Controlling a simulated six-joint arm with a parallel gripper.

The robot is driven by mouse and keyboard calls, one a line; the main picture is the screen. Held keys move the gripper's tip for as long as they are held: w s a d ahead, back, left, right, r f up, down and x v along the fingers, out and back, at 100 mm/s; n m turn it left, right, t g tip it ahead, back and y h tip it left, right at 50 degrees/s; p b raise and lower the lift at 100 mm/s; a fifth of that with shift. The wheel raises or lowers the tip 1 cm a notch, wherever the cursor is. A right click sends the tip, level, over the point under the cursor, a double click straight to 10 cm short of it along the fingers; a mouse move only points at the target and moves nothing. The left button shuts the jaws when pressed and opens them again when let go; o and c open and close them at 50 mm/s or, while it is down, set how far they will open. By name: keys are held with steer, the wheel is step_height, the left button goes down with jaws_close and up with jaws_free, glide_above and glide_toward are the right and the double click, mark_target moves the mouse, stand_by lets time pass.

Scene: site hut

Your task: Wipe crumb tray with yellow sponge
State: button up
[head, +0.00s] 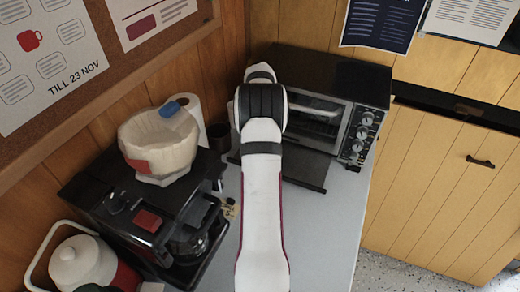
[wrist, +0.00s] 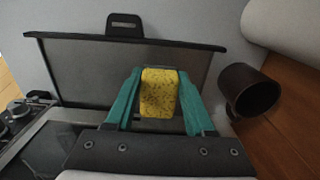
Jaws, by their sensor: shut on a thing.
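The yellow sponge (wrist: 159,93) shows in the wrist view, held between the teal fingers of my gripper (wrist: 160,100). It is over the dark grey crumb tray (wrist: 85,75), which sticks out in front of the toaster oven and has a black handle tab (wrist: 124,26). I cannot tell whether the sponge touches the tray. In the head view the tray (head: 305,168) is partly covered by my arm, and my gripper and the sponge are hidden behind it. The toaster oven (head: 335,75) stands at the back of the counter.
A dark mug (wrist: 250,90) stands close beside the tray, with a white paper roll (wrist: 290,22) near it. A coffee machine (head: 145,215) with paper filters (head: 160,150) on top stands left in the head view. The light counter (head: 325,240) is clear at the front right.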

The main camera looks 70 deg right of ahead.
steer(key=shift+r, duration=1.1)
steer(key=shift+s, duration=0.1)
